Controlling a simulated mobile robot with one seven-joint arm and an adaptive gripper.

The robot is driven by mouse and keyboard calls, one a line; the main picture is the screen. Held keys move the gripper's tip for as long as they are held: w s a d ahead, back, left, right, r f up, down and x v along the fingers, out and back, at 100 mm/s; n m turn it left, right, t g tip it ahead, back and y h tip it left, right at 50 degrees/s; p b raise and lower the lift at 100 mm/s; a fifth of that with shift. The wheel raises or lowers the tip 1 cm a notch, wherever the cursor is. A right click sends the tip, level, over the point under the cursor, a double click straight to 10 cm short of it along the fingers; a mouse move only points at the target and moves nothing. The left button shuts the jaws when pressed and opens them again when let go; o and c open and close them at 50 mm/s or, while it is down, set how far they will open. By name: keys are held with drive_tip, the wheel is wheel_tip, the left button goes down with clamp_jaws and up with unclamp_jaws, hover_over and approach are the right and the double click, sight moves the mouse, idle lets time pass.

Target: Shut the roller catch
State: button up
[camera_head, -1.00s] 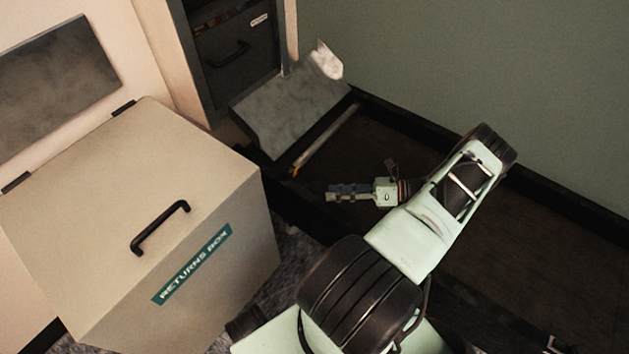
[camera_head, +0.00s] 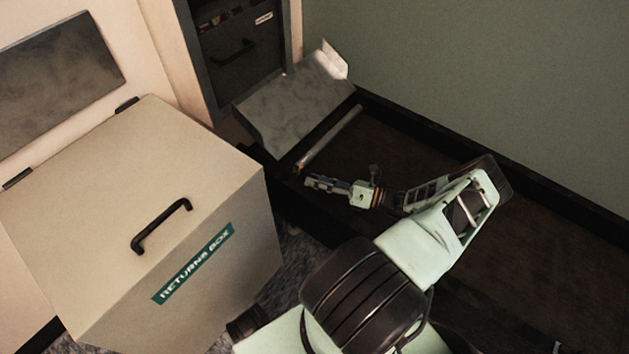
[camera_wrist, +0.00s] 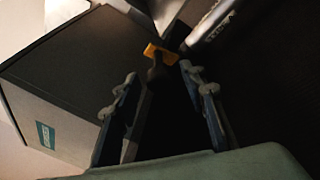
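My gripper (camera_head: 312,182) is low over the dark floor area, pointing left toward the near end of a pale roller (camera_head: 331,138). A small orange piece (camera_head: 297,170) sits at that end and may be the catch. In the wrist view my gripper (camera_wrist: 160,76) is open and empty, its two blue-grey fingers apart. The orange piece (camera_wrist: 162,54) shows just beyond and between the fingertips, on a dark stem, apart from both fingers as far as I can see. The roller (camera_wrist: 212,22) runs off to the upper right there. Whether the catch is open or shut is unclear.
A beige returns box (camera_head: 215,270) with a black handle (camera_head: 162,226) stands to the left. A grey sloped plate (camera_head: 290,105) lies behind the roller, below a dark cabinet (camera_head: 232,50). A dark rail edges the wall. The dark floor to the right is clear.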

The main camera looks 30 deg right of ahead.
drive_tip(key=shift+w+a, duration=0.3)
drive_tip(key=shift+w, duration=0.05)
drive_tip(key=shift+c, duration=0.4)
clamp_jaws()
